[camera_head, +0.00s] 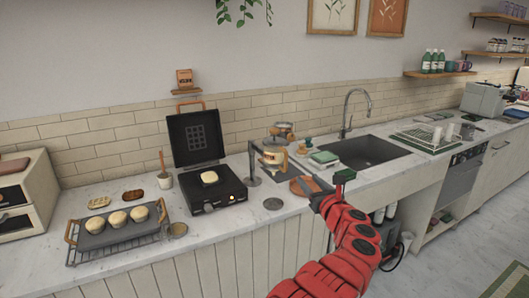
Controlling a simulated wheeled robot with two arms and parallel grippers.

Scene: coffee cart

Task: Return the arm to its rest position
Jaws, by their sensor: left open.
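My red left arm (350,245) reaches up from the bottom of the view, right of centre. Its gripper (326,184) is open and looks empty, at the front edge of the counter, just right of a round brown plate or board (304,186). I cannot tell its height above the counter. My right gripper is out of view.
The counter (270,222) holds an open black press (215,187) with a bun on it, a wire rack (118,240) with a tray of buns, and a glass pot (275,152). A sink (365,151) lies behind the gripper. Open floor (455,235) shows at right.

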